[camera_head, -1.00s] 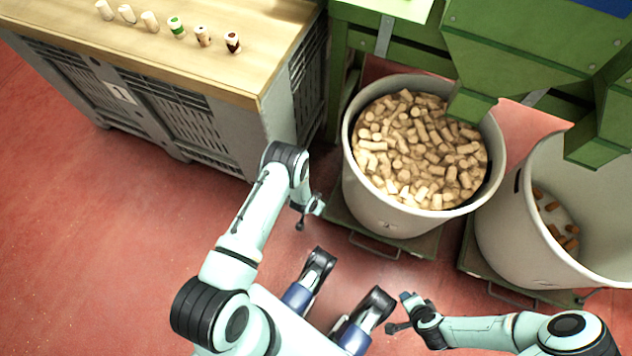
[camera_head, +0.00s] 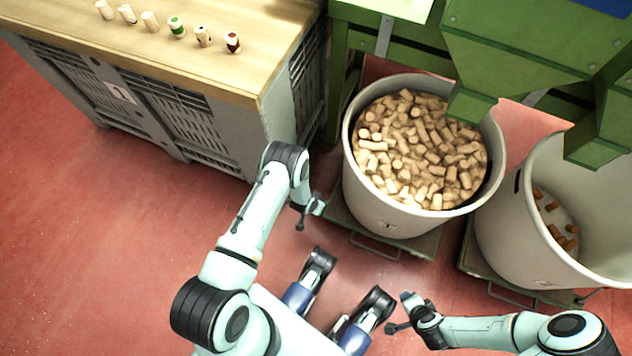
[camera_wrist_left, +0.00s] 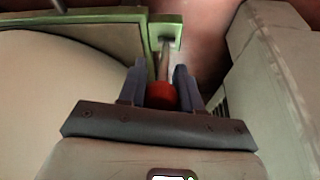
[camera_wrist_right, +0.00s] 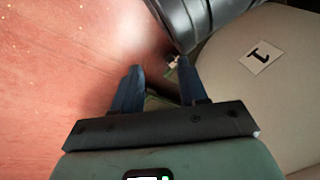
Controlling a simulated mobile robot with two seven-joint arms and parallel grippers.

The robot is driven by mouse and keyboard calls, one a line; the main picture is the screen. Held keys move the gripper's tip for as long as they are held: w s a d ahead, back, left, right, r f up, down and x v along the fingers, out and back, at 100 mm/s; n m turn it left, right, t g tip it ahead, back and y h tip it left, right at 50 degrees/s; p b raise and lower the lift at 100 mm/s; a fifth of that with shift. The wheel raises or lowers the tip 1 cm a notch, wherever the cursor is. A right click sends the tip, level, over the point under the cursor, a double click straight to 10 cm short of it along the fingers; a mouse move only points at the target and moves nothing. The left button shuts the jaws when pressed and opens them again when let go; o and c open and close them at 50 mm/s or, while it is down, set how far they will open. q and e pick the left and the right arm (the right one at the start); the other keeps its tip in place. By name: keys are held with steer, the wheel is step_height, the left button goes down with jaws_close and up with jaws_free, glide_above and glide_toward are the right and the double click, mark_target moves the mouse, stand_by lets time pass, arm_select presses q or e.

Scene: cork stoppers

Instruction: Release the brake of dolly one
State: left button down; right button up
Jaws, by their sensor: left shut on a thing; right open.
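Dolly one (camera_head: 428,243) is a low green frame under the round bin full of corks (camera_head: 375,200). Its brake lever (camera_wrist_left: 166,62) shows in the left wrist view as a thin bar with a red knob (camera_wrist_left: 161,96), rising from a green bracket (camera_wrist_left: 166,30) at the frame's corner. My left gripper (camera_head: 314,208) is at the left corner of the dolly; in the left wrist view its fingers (camera_wrist_left: 158,84) are shut on the red knob. My right gripper (camera_head: 398,313) is open and empty in front of the dolly; its fingers also show in the right wrist view (camera_wrist_right: 165,88).
A second bin (camera_head: 520,220) with a few corks stands on another dolly at the right. A grey crate (camera_head: 215,125) with a wooden top holding several corks stands at the left. Green machinery (camera_head: 530,45) is behind the bins. Red floor is clear at the lower left.

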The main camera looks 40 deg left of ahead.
arm_select(q)
steer(key=shift+s+a+f, duration=0.15)
steer(key=shift+s+a, duration=0.15)
steer(key=shift+s, duration=0.05)
steer(key=c, duration=0.8)
jaws_free()
steer(key=shift+w, duration=0.15)
steer(key=shift+d, duration=0.1)
steer(key=v, duration=0.1)
steer(key=p+v, duration=0.1)
steer(key=v, duration=0.1)
steer(key=p+v, duration=0.1)
steer(key=shift+w+r, duration=0.15)
steer(key=shift+r, duration=0.3)
steer(key=p+v, duration=0.3)
steer(key=v, duration=0.5)
steer(key=shift+s+r, duration=0.3)
arm_select(e)
steer(key=s+a+r+g+y, duration=0.1)
steer(key=s+a+r+g, duration=0.1)
steer(key=s+r, duration=0.3)
steer(key=shift+s+a+r+n, duration=0.3)
steer(key=shift+s+a, duration=0.4)
steer(key=shift+a, duration=0.15)
